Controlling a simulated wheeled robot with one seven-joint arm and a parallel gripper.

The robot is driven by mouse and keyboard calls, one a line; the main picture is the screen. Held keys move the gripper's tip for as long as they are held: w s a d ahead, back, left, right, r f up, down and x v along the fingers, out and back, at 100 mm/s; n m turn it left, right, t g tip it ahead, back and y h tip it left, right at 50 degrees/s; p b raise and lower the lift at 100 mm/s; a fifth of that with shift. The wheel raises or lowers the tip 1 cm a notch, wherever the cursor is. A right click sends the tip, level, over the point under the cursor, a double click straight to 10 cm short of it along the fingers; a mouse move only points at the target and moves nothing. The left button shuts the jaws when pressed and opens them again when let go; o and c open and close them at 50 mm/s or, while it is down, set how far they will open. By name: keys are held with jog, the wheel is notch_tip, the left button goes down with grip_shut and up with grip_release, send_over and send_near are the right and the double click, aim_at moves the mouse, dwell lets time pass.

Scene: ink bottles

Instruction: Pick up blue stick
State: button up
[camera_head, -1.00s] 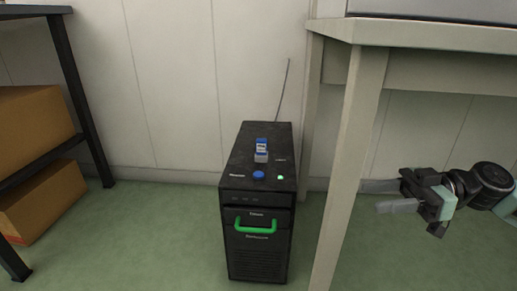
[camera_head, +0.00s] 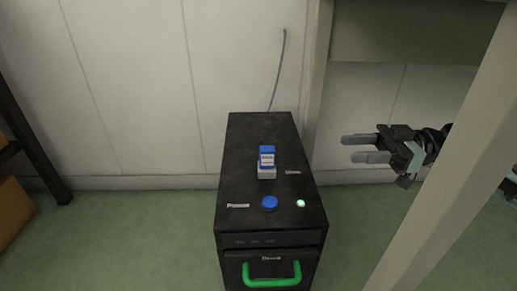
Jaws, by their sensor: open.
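The blue stick (camera_head: 267,153) is a small blue piece with a whitish label. It stands upright in a small light-grey holder on top of a black cabinet (camera_head: 246,150). My gripper (camera_head: 350,148) is to the right of the cabinet, level with the stick in the picture and apart from it. Its two grey fingers point left, are spread, and hold nothing. Part of my arm is hidden behind the pale table leg.
The cabinet top also has a blue button (camera_head: 270,202) and a lit green light (camera_head: 301,203). A green handle (camera_head: 272,274) is on its front. A pale table leg (camera_head: 440,170) stands at the right. A cardboard box (camera_head: 12,215) is at the left.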

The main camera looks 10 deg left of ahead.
jog(key=p, duration=0.2)
send_near(275, 166)
jog(key=a+r, duration=0.2)
jog(key=s+a+r, duration=0.1)
jog(key=a+r, duration=0.1)
jog(key=shift+p+x, duration=0.65)
jog(key=shift+x, duration=2.35)
jog(key=shift+f, duration=0.15)
grip_shut()
